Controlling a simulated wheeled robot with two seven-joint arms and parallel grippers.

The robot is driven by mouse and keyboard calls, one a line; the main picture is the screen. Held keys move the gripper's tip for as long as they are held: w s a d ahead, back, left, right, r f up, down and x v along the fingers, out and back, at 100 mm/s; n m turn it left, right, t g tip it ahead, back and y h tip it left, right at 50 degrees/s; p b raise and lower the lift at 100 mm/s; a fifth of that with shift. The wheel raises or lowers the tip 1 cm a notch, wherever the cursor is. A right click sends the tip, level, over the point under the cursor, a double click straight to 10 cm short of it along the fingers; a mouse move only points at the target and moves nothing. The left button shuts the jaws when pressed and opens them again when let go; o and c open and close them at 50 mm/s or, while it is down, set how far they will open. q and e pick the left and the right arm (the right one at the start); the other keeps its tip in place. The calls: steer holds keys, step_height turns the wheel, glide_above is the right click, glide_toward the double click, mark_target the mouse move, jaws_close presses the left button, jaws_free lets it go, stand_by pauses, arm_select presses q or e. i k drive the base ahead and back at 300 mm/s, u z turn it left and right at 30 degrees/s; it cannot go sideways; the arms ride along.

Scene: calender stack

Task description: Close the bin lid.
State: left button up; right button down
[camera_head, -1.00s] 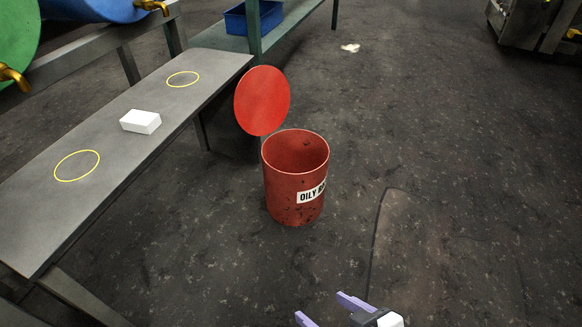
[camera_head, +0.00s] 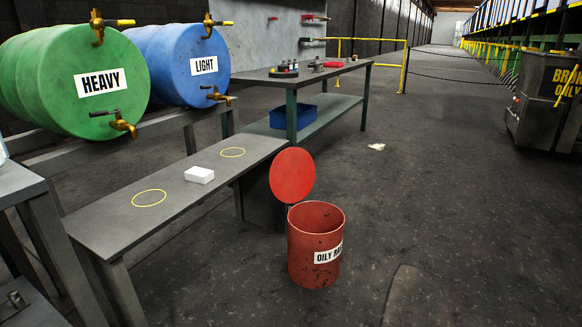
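The red bin (camera_head: 314,262) stands on the floor right of the low grey bench, with a white label that begins "OILY". Its top is open and I see into it. The round red lid (camera_head: 292,175) stands raised, near upright, behind and to the left of the bin's rim. Neither of my grippers shows in the head view now.
The low grey bench (camera_head: 112,228) holds a white block (camera_head: 199,175) and two yellow rings. Green (camera_head: 75,85) and blue (camera_head: 180,62) drums lie behind it. A workbench (camera_head: 345,70) stands farther back, a dark cart (camera_head: 541,112) at right. Floor right of the bin is clear.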

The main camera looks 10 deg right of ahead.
mark_target(292, 173)
steer(key=z, duration=0.95)
steer(key=i, duration=1.95)
steer(key=u, duration=0.75)
